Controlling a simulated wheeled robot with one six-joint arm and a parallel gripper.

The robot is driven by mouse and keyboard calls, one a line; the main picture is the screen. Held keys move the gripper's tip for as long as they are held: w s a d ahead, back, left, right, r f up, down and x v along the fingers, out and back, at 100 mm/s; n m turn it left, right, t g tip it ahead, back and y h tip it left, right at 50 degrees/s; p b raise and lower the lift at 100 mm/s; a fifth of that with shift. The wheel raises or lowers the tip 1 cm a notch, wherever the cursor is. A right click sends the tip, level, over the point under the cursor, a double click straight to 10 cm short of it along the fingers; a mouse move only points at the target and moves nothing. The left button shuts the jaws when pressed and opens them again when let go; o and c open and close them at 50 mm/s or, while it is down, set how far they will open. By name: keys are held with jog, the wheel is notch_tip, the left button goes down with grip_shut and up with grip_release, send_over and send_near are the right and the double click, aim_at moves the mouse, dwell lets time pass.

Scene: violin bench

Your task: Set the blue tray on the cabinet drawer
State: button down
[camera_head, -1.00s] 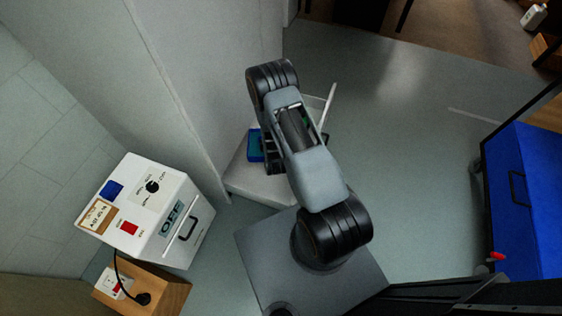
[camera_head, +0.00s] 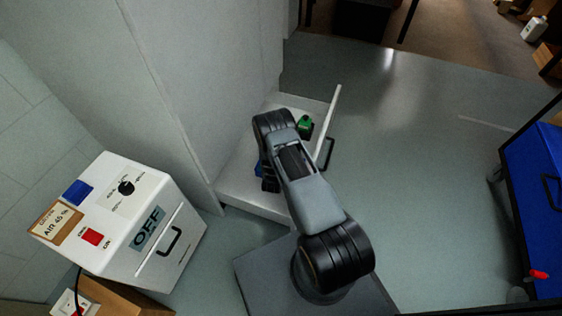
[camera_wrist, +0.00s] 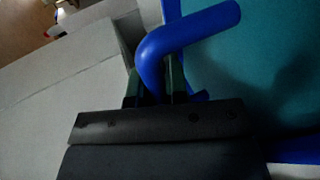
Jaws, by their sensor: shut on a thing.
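The blue tray (camera_head: 258,169) is mostly hidden behind my arm in the head view; only a small blue edge shows. In the wrist view its thick blue handle (camera_wrist: 190,38) is between my fingers, and its teal floor (camera_wrist: 275,65) lies to the right. My gripper (camera_wrist: 157,85) is shut on that handle; in the head view my arm hides it. The cabinet drawer (camera_head: 240,190) is white and pulled open, below my arm. I cannot tell whether the tray touches the drawer or hangs above it.
A small green object (camera_head: 304,126) is in the drawer's far part. The tall pale cabinet (camera_head: 200,80) borders it on the left. A white box marked OFF (camera_head: 130,220) stands at the left. A blue cart (camera_head: 540,190) is at the right, with clear floor between.

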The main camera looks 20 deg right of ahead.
jog(key=shift+f+b, duration=2.4)
jog(key=shift+f, duration=1.05)
jog(key=shift+f+b, duration=0.55)
jog(key=c, duration=1.1)
grip_release()
jog(key=shift+o, duration=0.2)
jog(key=shift+s, duration=0.1)
